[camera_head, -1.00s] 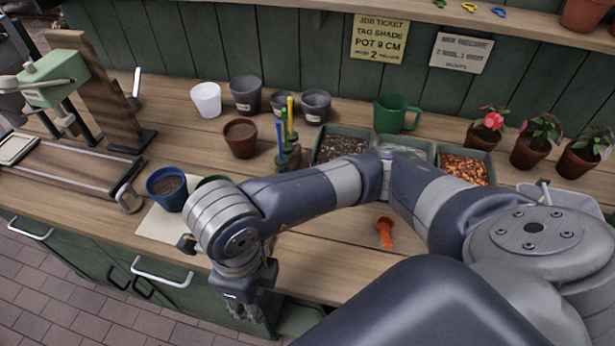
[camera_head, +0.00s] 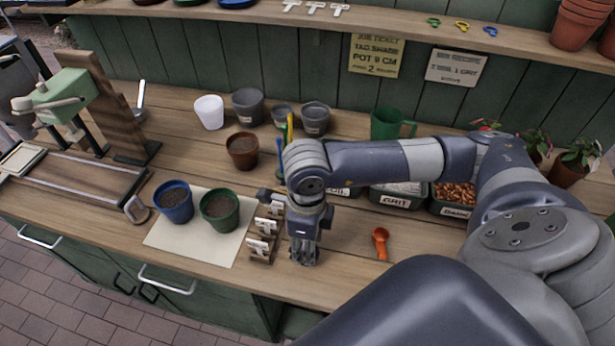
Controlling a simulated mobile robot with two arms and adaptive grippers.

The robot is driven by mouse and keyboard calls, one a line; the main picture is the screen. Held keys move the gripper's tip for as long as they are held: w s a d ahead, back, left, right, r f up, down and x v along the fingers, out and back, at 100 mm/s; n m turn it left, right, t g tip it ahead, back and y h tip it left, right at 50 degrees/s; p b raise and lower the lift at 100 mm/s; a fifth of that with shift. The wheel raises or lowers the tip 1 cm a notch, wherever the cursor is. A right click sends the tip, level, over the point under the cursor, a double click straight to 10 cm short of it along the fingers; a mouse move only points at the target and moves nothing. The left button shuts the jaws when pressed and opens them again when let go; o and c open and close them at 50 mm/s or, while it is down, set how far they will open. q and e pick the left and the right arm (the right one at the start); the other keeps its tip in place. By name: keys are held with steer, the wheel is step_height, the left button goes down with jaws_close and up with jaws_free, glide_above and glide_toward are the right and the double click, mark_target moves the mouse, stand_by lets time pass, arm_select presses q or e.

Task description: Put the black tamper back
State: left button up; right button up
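I cannot make out a black tamper in the head view. My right gripper (camera_head: 304,256) points down just right of the wooden tag holder (camera_head: 262,249), above the front part of the bench. Its fingers are small and dark, so I cannot tell whether they hold anything. The colored upright handles (camera_head: 290,128) stand behind my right arm, their lower parts mostly hidden. A blue pot (camera_head: 174,204) and a green pot (camera_head: 220,213), both with soil, stand on a pale sheet (camera_head: 190,241) left of the gripper. My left gripper is out of view.
An orange scoop (camera_head: 381,243) lies right of the gripper. Trays, including one labeled grit (camera_head: 398,199), and a green mug (camera_head: 388,123) stand behind my arm. A brown pot (camera_head: 242,151) and grey pots (camera_head: 248,106) stand farther back. A green press (camera_head: 62,95) stands left.

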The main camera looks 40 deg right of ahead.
step_height(320, 180, down, 2)
steer(key=shift+d+f+p, duration=0.1)
steer(key=shift+f+p, duration=0.15)
steer(key=shift+p, duration=0.45)
steer(key=shift+f, duration=0.65)
steer(key=o, duration=0.9)
steer(key=shift+o, duration=0.2)
